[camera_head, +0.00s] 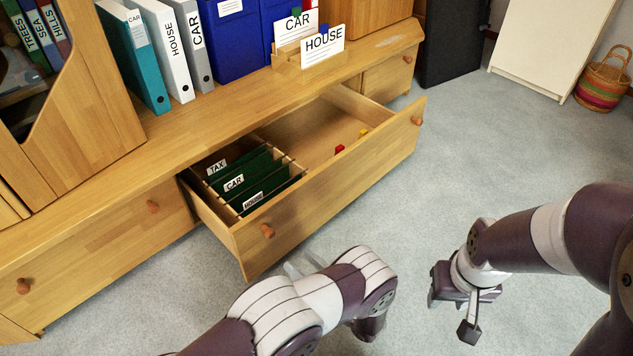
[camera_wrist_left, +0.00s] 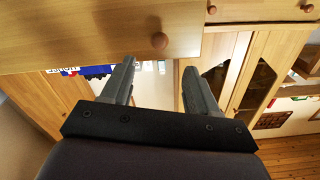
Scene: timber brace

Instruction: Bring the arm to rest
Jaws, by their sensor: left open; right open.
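My left arm reaches in from the bottom of the head view. Its left gripper (camera_head: 301,266) is mostly hidden behind the arm, near the front of the open drawer (camera_head: 328,194). In the left wrist view the left gripper (camera_wrist_left: 160,70) has its two fingers apart and nothing between them. A drawer front with a round wooden knob (camera_wrist_left: 160,40) shows beyond the fingers. My right gripper (camera_head: 450,315) hangs over the carpet at the right, open and empty, apart from the drawer.
The drawer holds dark green hanging files (camera_head: 245,184) labelled TAX, CAR and HOUSE. Binders (camera_head: 176,50) and a wooden card holder (camera_head: 308,62) with CAR and HOUSE cards stand on the cabinet. A woven basket (camera_head: 602,84) stands far right. Carpet (camera_head: 480,150) is clear right of the drawer.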

